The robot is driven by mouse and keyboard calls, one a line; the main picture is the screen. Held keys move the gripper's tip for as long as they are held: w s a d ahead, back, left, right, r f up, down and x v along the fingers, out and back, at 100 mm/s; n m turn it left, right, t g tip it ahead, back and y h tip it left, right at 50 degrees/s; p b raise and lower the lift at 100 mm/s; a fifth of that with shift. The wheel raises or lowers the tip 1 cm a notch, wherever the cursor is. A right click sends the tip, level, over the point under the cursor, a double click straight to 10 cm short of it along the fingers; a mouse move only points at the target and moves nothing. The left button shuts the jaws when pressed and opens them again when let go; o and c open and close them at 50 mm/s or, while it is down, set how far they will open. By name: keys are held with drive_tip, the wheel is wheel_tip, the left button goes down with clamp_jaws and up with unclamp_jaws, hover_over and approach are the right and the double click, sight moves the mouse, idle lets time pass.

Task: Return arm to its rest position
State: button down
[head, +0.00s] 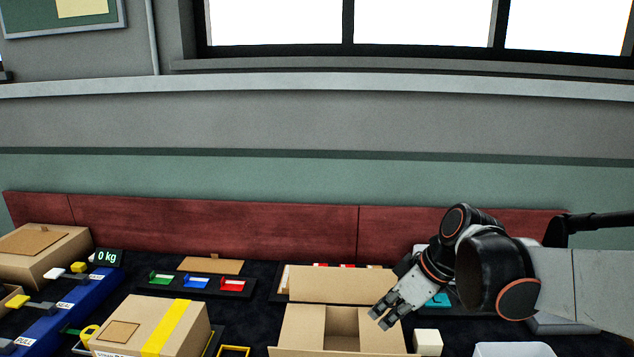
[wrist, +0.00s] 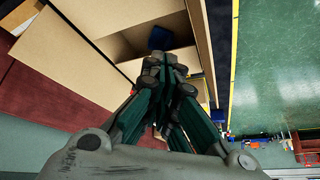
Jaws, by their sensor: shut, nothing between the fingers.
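My arm reaches in from the right of the head view. My gripper (head: 382,318) hangs just above the right part of an open cardboard box (head: 290,330). Its fingers are together with nothing seen between them. In the wrist view my gripper (wrist: 172,62) points at the same open box (wrist: 70,45), where a dark blue item (wrist: 160,38) shows inside. The box's inner floor is partly hidden by my fingers.
A taped carton (head: 130,328), a blue conveyor (head: 85,295) and a 0 kg display (head: 107,257) are on the left. Small green, blue and red bins (head: 196,283) stand behind. A small cream box (head: 428,342) sits beside the open box. A red backboard (head: 200,225) closes the rear.

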drive_tip(key=s+d+m+t+h, duration=0.2)
drive_tip(key=s+d+m, duration=0.1)
drive_tip(key=s+m, duration=0.2)
drive_tip(key=s+d+m+t+h, duration=0.2)
drive_tip(key=s+m, duration=0.3)
drive_tip(key=s, duration=0.5)
drive_tip(key=shift+d+r+h, duration=0.4)
drive_tip(key=shift+d+r, duration=0.05)
drive_tip(key=shift+d, duration=0.4)
